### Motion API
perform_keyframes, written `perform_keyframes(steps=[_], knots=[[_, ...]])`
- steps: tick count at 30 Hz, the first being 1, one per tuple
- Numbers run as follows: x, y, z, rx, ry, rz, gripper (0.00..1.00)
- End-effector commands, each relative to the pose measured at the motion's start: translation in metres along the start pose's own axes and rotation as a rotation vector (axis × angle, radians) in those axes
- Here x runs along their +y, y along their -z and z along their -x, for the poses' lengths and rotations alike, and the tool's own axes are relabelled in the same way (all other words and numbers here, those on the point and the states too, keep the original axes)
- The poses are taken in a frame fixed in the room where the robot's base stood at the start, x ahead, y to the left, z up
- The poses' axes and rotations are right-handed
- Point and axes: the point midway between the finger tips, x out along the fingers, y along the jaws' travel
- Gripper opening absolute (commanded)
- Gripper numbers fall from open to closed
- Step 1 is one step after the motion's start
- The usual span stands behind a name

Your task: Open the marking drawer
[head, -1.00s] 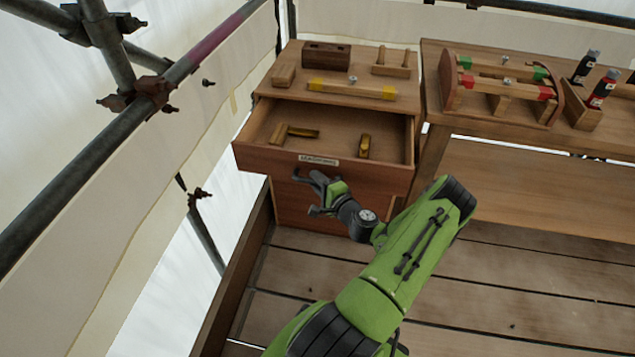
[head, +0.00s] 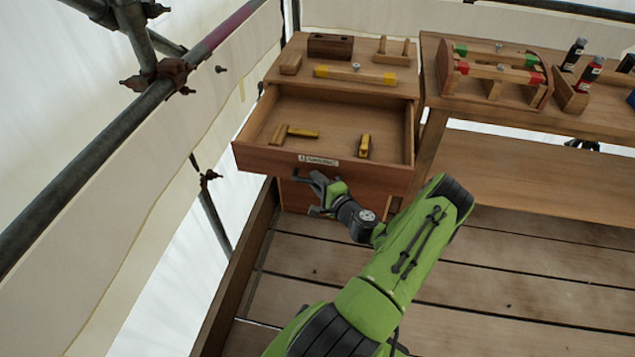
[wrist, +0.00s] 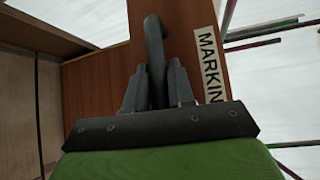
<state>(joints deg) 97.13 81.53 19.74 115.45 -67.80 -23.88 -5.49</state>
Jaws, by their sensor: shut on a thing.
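The marking drawer (head: 255,158) is pulled out from the wooden cabinet, and its inside shows in the head view. A label (head: 318,160) sits on its front; in the wrist view the label (wrist: 209,66) reads "MARKIN" before it is cut off. My gripper (head: 318,185) is at the drawer front, just below the label. In the wrist view my gripper (wrist: 158,85) is shut on the dark drawer handle (wrist: 154,32). Inside the drawer lie a T-shaped wood and brass tool (head: 293,133) and a smaller wood and brass tool (head: 364,146).
The cabinet top holds a bar with yellow ends (head: 355,75), a dark block (head: 330,46) and small wooden pieces. A bench (head: 520,165) with a wooden rack (head: 495,75) and bottles stands right. Scaffold pipes (head: 90,165) run along the left. The plank floor in front is clear.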

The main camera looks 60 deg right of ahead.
Motion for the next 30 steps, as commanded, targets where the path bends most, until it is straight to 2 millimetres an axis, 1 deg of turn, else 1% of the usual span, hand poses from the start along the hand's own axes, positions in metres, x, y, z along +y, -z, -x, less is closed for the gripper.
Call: perform_keyframes(steps=[1,2,3,5,6,14,17,20,27,30], knots=[[0.0,0.001,0.0,0.002,-0.001,0.0,0.0],[0.0,0.001,0.0,0.002,-0.001,0.0,0.26],[0.0,0.001,0.0,0.001,-0.001,0.0,0.33],[0.0,0.0,0.0,0.001,-0.001,0.0,0.42],[0.0,0.0,0.0,0.001,-0.001,0.0,0.44],[0.0,0.0,0.002,0.001,-0.001,0.0,0.44],[0.0,0.0,0.013,0.001,-0.003,-0.004,0.44],[-0.001,0.001,0.037,0.005,-0.004,-0.006,0.44],[-0.002,0.001,0.106,0.007,-0.002,-0.006,0.44],[-0.002,0.001,0.131,0.006,-0.001,-0.003,0.44]])
